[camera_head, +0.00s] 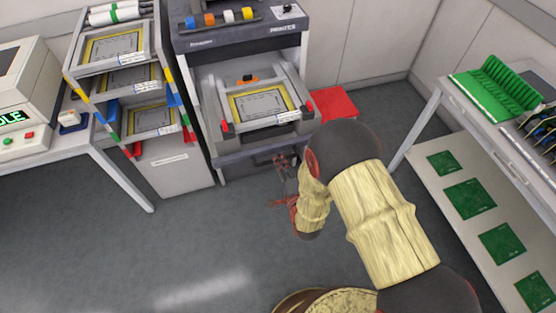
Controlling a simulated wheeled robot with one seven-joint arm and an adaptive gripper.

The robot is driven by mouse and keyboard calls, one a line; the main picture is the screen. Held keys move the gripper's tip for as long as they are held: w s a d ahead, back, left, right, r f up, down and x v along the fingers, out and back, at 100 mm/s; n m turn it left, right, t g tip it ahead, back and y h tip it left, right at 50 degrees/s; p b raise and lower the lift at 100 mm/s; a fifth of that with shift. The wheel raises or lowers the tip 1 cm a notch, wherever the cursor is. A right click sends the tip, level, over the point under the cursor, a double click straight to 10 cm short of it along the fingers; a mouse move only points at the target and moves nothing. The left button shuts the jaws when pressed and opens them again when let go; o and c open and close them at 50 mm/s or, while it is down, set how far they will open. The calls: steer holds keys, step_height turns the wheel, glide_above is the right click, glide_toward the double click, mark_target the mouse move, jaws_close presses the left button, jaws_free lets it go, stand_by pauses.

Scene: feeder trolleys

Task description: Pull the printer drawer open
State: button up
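The printer (235,42) is a dark-topped, light-sided machine at the back centre. A frame with a yellow-edged stencil (262,103) sits in its open bay. Below the bay is the dark drawer front (236,166), which looks flush with the printer body. My gripper (282,162) is at the right part of this front, near a dark handle-like shape. My arm reaches in from the lower right and covers part of that area. The fingers are small and dark against the dark front, so contact and finger opening cannot be told.
A rack with stacked frames (121,78) stands left of the printer, beside a bench with a display unit (20,105). A red box (333,103) is on the floor right of the printer. A shelf trolley (437,130) with green boards stands at right. Floor in front is clear.

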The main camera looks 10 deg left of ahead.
steer(key=v, duration=0.9)
steer(key=shift+s+d, duration=0.2)
steer(key=shift+s, duration=0.1)
steer(key=s+d+f+n+g+h, duration=0.65)
steer(key=s+f+n+g, duration=0.25)
steer(key=f+n, duration=0.15)
steer(key=s+d+r, duration=0.2)
steer(key=d+r, duration=0.5)
steer(key=r, duration=0.7)
steer(key=s+d+r+t+h, duration=0.1)
steer(key=d+r, duration=0.5)
steer(key=r, duration=0.7)
steer(key=s+d+r+n, duration=0.1)
steer(key=s+d+r, duration=0.2)
steer(key=d+r, duration=0.4)
step_height(320, 180, up, 8)
steer(key=shift+s+d+f+h, duration=0.15)
steer(key=shift+s+d+h, duration=0.2)
steer(key=shift+s, duration=0.05)
